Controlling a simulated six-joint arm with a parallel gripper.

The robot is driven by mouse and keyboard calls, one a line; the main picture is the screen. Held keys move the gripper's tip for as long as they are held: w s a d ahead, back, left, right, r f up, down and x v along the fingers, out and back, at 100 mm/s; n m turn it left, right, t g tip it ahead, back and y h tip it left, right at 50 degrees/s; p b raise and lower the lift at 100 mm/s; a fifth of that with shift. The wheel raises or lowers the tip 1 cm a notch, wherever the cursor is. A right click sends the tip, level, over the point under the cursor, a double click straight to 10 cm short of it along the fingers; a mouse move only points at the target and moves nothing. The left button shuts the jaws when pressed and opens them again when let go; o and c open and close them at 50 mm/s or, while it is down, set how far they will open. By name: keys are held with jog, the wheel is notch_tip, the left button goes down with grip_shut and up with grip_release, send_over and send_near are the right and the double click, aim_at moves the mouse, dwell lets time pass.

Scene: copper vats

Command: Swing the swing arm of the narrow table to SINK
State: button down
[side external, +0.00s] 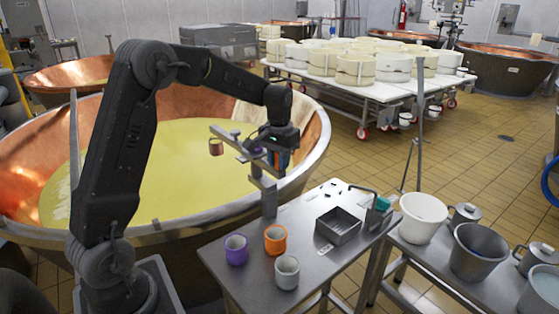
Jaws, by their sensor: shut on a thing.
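The narrow table (213,252) stands in front of the large copper vat. A grey post (269,205) rises from its back left edge and carries the grey swing arm (232,140). The swing arm points up and left, out over the vat, and a small copper-coloured cup (216,147) is at its far end. My gripper (275,158) is at the swing arm, above the post, and is shut on it. The exact contact is hidden by the gripper body. A square metal basin (338,226), seemingly the sink, is on the table's right half; small dark labels near it are unreadable.
Purple (236,249), orange (275,240) and grey (287,272) cups stand at the table's front left. A bent tap-like pipe (366,192) with a teal block (382,204) is right of the basin. A white bucket (423,218) stands on the neighbouring table.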

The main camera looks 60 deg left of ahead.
jog(key=s+a+m, duration=0.6)
jog(key=s+m, duration=0.5)
jog(key=m, duration=0.2)
jog(key=w+a+m, duration=0.3)
jog(key=a+m, duration=1)
jog(key=m, duration=0.3)
jog(key=shift+w+a, duration=0.25)
jog(key=shift+a, duration=0.15)
dwell(0.4)
jog(key=c, duration=1)
grip_release()
